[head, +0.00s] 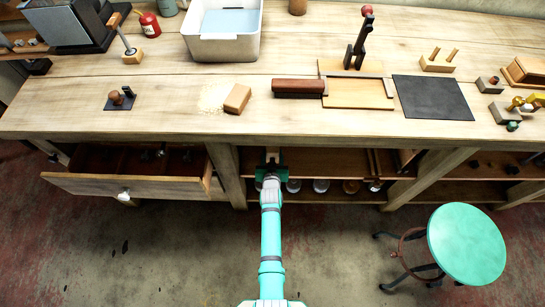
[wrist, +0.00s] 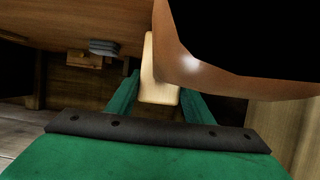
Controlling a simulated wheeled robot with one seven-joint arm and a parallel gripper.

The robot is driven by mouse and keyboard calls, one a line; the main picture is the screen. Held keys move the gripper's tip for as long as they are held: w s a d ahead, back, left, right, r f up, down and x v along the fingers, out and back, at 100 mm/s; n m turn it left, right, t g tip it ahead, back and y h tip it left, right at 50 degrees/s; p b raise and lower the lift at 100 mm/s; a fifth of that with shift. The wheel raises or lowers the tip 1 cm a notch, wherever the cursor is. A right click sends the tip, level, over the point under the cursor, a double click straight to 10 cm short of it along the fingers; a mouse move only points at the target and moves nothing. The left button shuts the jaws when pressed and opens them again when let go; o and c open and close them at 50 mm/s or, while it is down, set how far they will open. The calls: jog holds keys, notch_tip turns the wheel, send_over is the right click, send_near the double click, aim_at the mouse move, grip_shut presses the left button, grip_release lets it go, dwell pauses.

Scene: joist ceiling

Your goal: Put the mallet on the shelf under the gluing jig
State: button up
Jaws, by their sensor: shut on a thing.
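My gripper (head: 270,172) reaches into the open bay under the bench front, in the head view. In the wrist view its green fingers are shut on the mallet's pale wooden handle (wrist: 160,85). A large reddish-brown shape at the upper right of that view seems to be the mallet head, close to the camera. The gluing jig (head: 358,92), a pale wooden frame with an upright clamp, sits on the bench top, right of the gripper. The shelf (head: 328,163) is in the bay below it. My arm and the bench edge hide most of the mallet in the head view.
Several jars (head: 321,186) stand low in the bay. A bench leg (head: 416,178) bounds it on the right and another (head: 228,175) on the left. An open drawer (head: 130,183) juts out at left. A green stool (head: 467,244) stands at right. The bench top is above the gripper.

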jog(key=shift+f, duration=0.8)
jog(key=shift+f, duration=0.1)
jog(key=o, duration=1.3)
jog(key=shift+f, duration=0.1)
